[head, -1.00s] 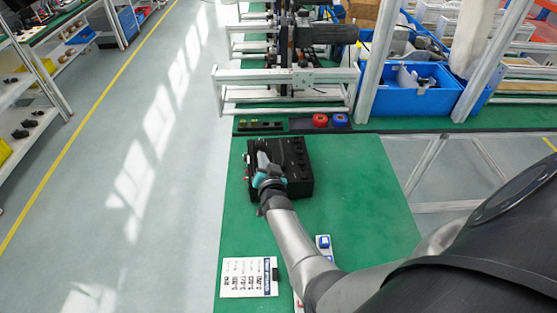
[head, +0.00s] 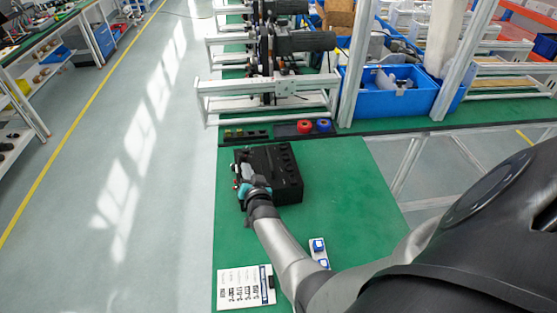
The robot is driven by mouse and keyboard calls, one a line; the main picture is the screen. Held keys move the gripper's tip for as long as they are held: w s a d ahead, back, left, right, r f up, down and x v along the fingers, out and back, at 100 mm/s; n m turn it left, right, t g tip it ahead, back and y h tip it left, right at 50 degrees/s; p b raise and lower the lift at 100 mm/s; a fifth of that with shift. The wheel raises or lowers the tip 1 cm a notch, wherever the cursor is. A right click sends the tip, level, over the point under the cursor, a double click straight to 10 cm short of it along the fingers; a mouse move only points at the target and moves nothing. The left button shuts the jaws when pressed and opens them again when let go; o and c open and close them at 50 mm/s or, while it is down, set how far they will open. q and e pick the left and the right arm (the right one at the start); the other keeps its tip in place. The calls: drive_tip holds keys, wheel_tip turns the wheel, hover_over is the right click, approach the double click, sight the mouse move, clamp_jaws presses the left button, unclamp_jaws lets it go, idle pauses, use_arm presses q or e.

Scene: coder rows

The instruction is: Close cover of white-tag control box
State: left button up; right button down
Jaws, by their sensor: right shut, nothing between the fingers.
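A black control box (head: 285,178) stands on the green bench top (head: 345,200). Its top looks dark and flat with several small round parts along the right side. I cannot make out a white tag or tell where a cover sits on it. My right gripper (head: 246,178) is at the box's left front part, over or against it, shut with nothing held. My arm and wrist hide the box's near left corner. My left gripper is not in view.
A printed sheet (head: 240,288) and a small white piece with blue parts (head: 318,250) lie near the bench's front. A red roll (head: 305,127) and a blue roll (head: 323,125) stand behind the box. Blue bins (head: 385,98) are at the back right. Bench right of the box is clear.

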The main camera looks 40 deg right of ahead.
drive_tip(key=shift+d+r+p, duration=0.15)
drive_tip(key=shift+r+p, duration=0.4)
drive_tip(key=shift+r, duration=0.1)
drive_tip(key=r+p, duration=0.2)
drive_tip(key=r, duration=0.1)
drive_tip(key=shift+s+d+r+p, duration=0.2)
drive_tip(key=shift+d+p, duration=0.2)
drive_tip(key=p+v, duration=0.3)
drive_tip(key=v, duration=0.7)
drive_tip(key=shift+a+f, duration=0.3)
